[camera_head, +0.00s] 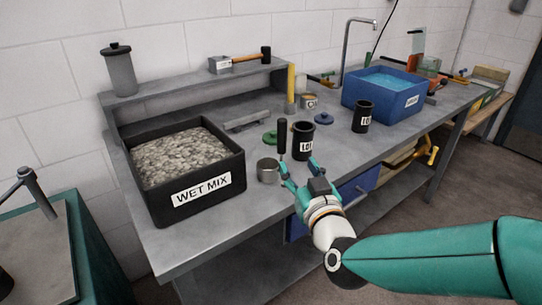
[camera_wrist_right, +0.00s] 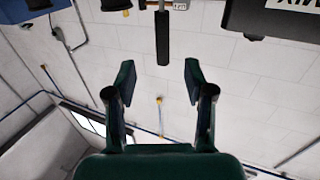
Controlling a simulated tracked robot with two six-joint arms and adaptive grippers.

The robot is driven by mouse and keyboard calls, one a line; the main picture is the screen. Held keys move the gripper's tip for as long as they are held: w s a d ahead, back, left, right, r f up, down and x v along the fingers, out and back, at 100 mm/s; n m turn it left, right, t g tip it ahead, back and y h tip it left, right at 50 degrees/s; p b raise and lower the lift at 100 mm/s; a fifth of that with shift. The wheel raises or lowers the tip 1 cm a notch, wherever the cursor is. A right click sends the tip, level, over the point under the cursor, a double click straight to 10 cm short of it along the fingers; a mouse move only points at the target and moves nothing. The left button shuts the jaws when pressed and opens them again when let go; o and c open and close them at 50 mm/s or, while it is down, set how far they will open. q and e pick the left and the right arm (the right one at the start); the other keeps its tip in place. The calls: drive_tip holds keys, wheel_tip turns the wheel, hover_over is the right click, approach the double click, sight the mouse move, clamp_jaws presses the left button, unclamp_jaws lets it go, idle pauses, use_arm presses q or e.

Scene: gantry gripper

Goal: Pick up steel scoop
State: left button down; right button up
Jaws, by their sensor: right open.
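The steel scoop (camera_head: 267,171) stands on the grey bench in the head view, a small round steel cup just right of the WET MIX bin. Its black handle (camera_head: 282,137) rises upright beside the cup. My right gripper (camera_head: 299,167) is open and empty at the bench's front edge, its fingers pointing toward the scoop. In the right wrist view, which looks upside down, the dark handle (camera_wrist_right: 162,38) lies beyond and roughly between the open fingertips (camera_wrist_right: 160,72), with no visible contact. My left gripper is not in view.
The black WET MIX bin (camera_head: 217,187) of grey gravel stands left of the scoop.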

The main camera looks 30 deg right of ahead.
sight(283, 141)
drive_tip(key=p+x, duration=0.1)
drive_tip(key=x, duration=0.6)
drive_tip(key=shift+f, duration=0.1)
drive_tip(key=shift+w+d+p, duration=0.15)
drive_tip(key=shift+w+p, duration=0.2)
drive_tip(key=shift+w, duration=0.15)
drive_tip(key=p+x, duration=0.1)
drive_tip(key=x, duration=0.3)
drive_tip(key=shift+w+r, duration=0.2)
drive_tip(key=shift+w, duration=0.05)
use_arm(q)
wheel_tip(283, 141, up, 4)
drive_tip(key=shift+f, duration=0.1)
use_arm(e)
clamp_jaws()
